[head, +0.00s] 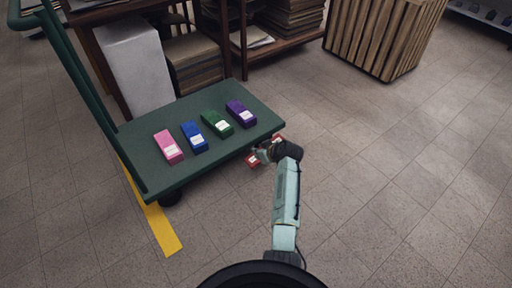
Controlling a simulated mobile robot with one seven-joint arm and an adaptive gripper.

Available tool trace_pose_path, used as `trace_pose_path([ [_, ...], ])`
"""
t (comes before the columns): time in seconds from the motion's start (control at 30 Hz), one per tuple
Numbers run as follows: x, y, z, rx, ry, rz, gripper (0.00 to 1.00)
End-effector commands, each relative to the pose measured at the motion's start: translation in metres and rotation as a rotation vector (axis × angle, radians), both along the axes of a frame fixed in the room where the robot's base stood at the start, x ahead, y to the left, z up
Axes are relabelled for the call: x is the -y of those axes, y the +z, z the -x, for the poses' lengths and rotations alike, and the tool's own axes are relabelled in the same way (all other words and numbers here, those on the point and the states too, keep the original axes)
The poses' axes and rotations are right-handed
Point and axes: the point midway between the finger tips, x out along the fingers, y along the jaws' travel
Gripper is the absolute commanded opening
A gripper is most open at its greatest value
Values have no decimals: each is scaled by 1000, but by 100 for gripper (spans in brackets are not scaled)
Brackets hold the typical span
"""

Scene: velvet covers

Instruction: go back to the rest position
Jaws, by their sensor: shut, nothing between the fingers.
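My gripper (262,154) is at the end of my arm, beside the right front edge of the green cart (190,112). It is shut and small in the picture. A red box (252,161) with a white label shows close behind and around the gripper, partly hidden by it. I cannot tell whether they touch. On the cart stand a pink box (167,144), a blue box (194,137), a green box (216,123) and a purple box (240,113) in a slanting row, each with a white label.
A wooden slatted crate (375,38) stands at the back right. Shelves with stacked material (285,18) and a white block (134,66) are behind the cart. A yellow floor stripe (160,227) runs by the cart's left front. The tiled floor on the right is clear.

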Motion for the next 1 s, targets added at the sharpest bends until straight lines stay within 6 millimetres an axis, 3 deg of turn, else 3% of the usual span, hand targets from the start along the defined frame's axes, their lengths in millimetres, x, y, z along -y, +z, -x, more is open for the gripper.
trace_pose_path([
  [0.63,2,3,3,0,0,0,0],
  [0.73,-4,12,-1,17,3,2,0],
  [0.87,-34,54,-18,104,13,5,0],
  [1.0,-93,134,-38,267,29,-13,0],
])
